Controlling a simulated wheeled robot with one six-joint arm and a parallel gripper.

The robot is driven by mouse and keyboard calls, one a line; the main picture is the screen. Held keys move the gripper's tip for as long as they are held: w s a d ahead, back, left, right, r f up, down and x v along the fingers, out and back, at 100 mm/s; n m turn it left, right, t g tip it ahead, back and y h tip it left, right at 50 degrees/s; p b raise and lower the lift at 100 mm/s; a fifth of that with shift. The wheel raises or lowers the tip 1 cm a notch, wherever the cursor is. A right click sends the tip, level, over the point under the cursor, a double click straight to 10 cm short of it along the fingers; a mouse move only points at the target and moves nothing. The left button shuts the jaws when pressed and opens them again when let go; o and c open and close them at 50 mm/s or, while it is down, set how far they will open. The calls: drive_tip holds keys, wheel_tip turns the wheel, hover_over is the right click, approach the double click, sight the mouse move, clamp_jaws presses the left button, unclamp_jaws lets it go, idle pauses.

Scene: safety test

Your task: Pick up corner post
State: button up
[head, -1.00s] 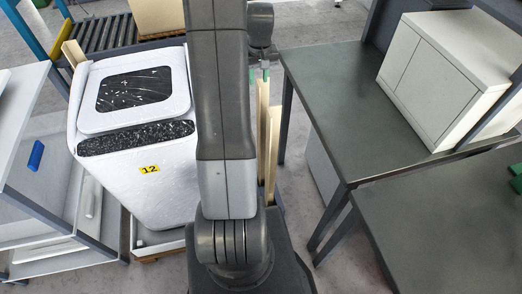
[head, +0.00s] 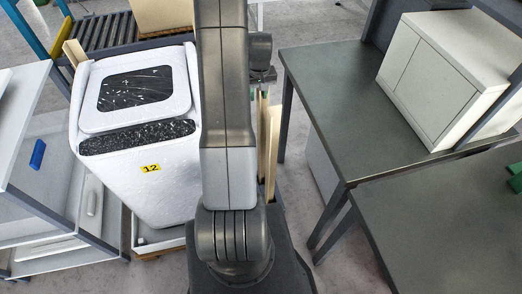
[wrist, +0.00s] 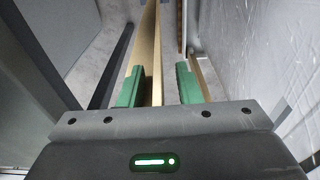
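Light wooden corner posts (head: 272,150) stand upright to the right of my arm in the head view; my arm hides part of them. In the wrist view, one long wooden post (wrist: 152,45) runs between the two green fingers of my gripper (wrist: 160,86), close to the left finger, with a clear gap to the right finger. I cannot tell if it touches the left finger. Another wooden strip (wrist: 201,76) shows beyond the right finger. My gripper is open. In the head view it is mostly hidden behind my arm.
A white wrapped appliance (head: 150,180) labelled 12 stands on a pallet left of my arm. A grey table (head: 330,90) with a white cabinet (head: 430,75) is at right. A white shelf unit (head: 30,200) is at far left. A narrow floor gap lies between appliance and table.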

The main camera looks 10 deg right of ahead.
clamp_jaws()
drive_tip(key=shift+r, duration=0.15)
